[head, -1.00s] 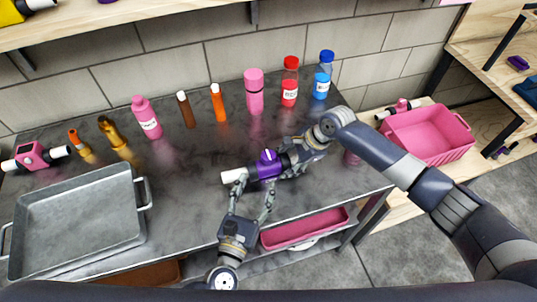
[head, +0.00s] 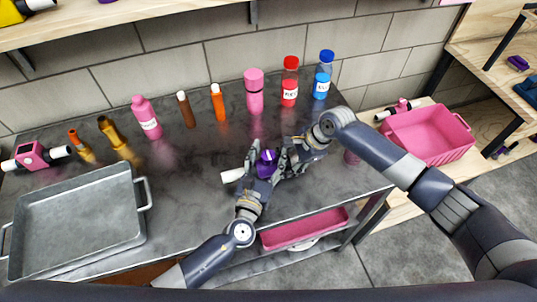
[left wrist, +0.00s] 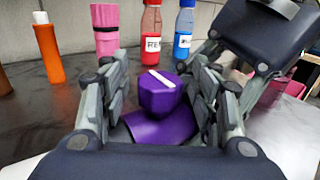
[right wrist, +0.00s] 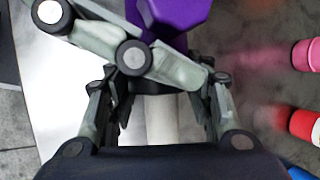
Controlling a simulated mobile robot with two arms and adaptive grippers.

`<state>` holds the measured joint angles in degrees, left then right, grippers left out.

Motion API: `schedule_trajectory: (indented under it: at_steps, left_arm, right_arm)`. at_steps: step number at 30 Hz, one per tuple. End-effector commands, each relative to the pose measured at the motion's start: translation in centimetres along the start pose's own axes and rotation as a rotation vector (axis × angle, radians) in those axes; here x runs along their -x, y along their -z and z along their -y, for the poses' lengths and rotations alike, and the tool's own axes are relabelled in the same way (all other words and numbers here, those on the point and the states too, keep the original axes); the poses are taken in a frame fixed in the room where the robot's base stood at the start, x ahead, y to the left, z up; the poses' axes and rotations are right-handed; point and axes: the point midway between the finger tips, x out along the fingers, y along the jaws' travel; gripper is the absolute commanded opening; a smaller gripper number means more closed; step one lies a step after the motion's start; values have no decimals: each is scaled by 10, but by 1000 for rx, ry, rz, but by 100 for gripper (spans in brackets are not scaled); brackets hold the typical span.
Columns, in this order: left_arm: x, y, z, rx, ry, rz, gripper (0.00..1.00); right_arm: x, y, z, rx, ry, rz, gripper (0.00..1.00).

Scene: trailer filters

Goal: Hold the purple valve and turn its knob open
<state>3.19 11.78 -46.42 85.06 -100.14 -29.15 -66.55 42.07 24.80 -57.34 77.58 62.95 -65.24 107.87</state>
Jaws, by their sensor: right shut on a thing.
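The purple valve (head: 266,171) is held level above the grey table, its white pipe end (head: 232,176) pointing left. Its purple knob (left wrist: 160,93) faces up, with a white line across its top. My right gripper (head: 284,158) is shut on the valve's right end; the right wrist view shows its fingers around the pipe (right wrist: 162,118). My left gripper (left wrist: 160,85) has a finger on each side of the knob. Slim gaps show between fingers and knob, so it looks open. Its fingers hide part of the valve body in the head view.
Several bottles stand along the back of the table, including a pink one (head: 254,92), a red-capped one (head: 290,82) and a blue-capped one (head: 323,76). A grey metal tray (head: 141,230) is at the left. A pink bin (head: 465,145) is at the right.

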Motion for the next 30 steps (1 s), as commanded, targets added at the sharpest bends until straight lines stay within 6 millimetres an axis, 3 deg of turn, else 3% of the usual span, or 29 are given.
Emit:
schedule_trajectory:
  at_steps: [1,6,17,30]
  left_arm:
    - [0,0,0,0,0,0,47]
    - [0,0,0,-1,0,0,11]
    - [0,0,1,4,-45,3,11]
    - [-1,0,1,4,-329,-1,11]
  right_arm:
    - [-1,1,-1,-1,-2,-2,14]
    - [-1,1,-1,-1,-2,-2,14]
    - [-1,1,-1,-1,-2,-2,14]
    - [-1,0,-1,0,-3,-1,14]
